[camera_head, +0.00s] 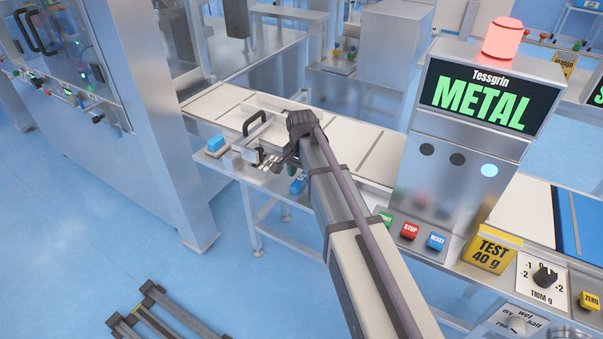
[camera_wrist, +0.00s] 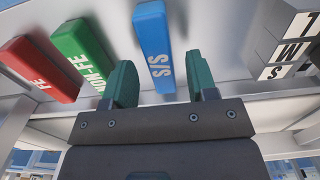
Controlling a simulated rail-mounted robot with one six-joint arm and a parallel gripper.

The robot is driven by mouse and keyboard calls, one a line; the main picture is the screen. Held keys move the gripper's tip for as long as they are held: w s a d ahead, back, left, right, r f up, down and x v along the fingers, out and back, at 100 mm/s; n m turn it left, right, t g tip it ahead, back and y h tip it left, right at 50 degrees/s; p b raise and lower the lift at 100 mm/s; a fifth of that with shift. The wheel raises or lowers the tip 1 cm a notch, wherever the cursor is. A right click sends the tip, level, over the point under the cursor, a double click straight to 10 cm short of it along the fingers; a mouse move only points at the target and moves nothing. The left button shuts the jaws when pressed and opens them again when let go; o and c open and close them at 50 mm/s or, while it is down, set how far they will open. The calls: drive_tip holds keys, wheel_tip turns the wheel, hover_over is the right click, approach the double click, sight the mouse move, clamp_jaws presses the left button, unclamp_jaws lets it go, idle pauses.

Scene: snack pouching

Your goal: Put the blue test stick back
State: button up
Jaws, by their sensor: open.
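The blue test stick (camera_wrist: 153,40), marked S/S, lies on a pale metal surface in the wrist view. A green stick (camera_wrist: 82,52) marked NON-FE and a red stick (camera_wrist: 40,68) marked FE lie to its left. My gripper (camera_wrist: 163,82) is open, with its two green fingertips apart. The near end of the blue stick shows in the gap between them, and I see no grip on it. In the head view my gripper (camera_head: 272,160) is over the front ledge of the conveyor. A small blue piece (camera_head: 297,184) shows beside my arm; I cannot tell if it is the stick.
Grey blocks (camera_wrist: 290,42) marked L, M and S stand at the right of the wrist view. The metal detector (camera_head: 465,135) reads METAL under a lit red lamp (camera_head: 502,38). A black handle (camera_head: 255,122) and a blue block (camera_head: 215,143) are near my gripper.

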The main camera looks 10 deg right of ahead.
sight(302, 177)
wheel_tip(302, 177, up, 10)
drive_tip(key=r+p, duration=0.1)
drive_tip(key=p, duration=0.8)
drive_tip(key=s+n, duration=0.8)
drive_tip(key=s, duration=1.3)
drive_tip(key=shift+s+n, duration=0.3)
drive_tip(key=shift+n, duration=0.1)
